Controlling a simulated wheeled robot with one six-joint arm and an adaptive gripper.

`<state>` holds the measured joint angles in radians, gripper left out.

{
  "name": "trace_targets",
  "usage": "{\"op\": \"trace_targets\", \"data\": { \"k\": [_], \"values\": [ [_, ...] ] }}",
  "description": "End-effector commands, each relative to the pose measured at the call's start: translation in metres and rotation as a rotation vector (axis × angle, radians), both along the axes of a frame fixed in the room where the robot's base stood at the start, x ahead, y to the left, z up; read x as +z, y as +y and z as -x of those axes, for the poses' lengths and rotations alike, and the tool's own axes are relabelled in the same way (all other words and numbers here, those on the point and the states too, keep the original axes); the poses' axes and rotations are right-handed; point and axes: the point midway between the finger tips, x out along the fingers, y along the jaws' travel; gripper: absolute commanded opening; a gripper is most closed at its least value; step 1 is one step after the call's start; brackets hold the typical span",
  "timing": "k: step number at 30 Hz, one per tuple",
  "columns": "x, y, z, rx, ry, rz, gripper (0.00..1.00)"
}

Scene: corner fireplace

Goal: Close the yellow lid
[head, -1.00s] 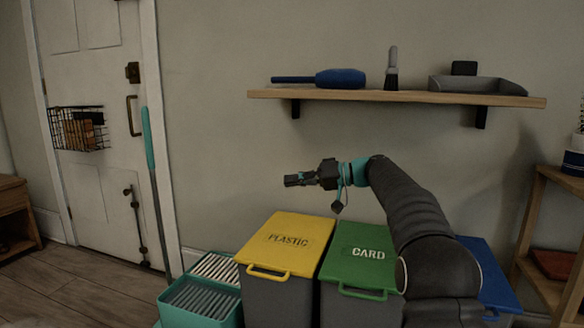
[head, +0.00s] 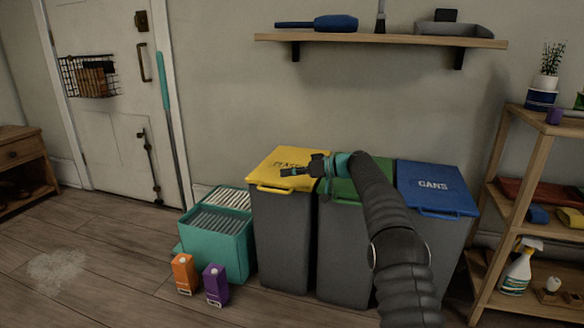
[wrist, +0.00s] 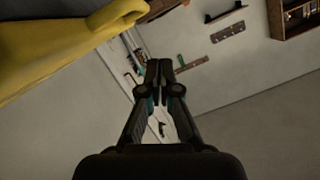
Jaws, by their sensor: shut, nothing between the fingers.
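The yellow lid (head: 266,172), lettered PLASTIC, lies flat across the top of the left grey bin (head: 284,235), with its handle at the front edge. I see no gap under it in the head view. My gripper (head: 283,172) is shut and empty, pointing left, and shows in front of the lid's lettering. I cannot tell whether it touches the lid. In the wrist view, my gripper (wrist: 159,66) has its fingertips together, and the yellow lid (wrist: 62,52) fills the upper left, close beside the gripper. My arm partly hides the green lid.
The green lid (head: 345,192) and blue CANS lid (head: 437,188) cover bins to the right. A teal crate (head: 218,245) stands left, with orange (head: 183,273) and purple (head: 215,285) cartons before it. A wall shelf (head: 385,40) hangs above. The left floor is mostly clear.

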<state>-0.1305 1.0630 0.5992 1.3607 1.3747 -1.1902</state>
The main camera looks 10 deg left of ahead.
Motion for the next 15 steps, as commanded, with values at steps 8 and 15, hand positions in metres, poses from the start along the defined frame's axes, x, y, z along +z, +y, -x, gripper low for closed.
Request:
{"op": "trace_targets", "data": {
  "k": [8,15],
  "values": [
    [-0.006,0.011,0.001,0.014,0.000,0.000,0.00],
    [-0.007,0.014,0.002,0.017,0.001,0.000,0.00]
  ]
}}
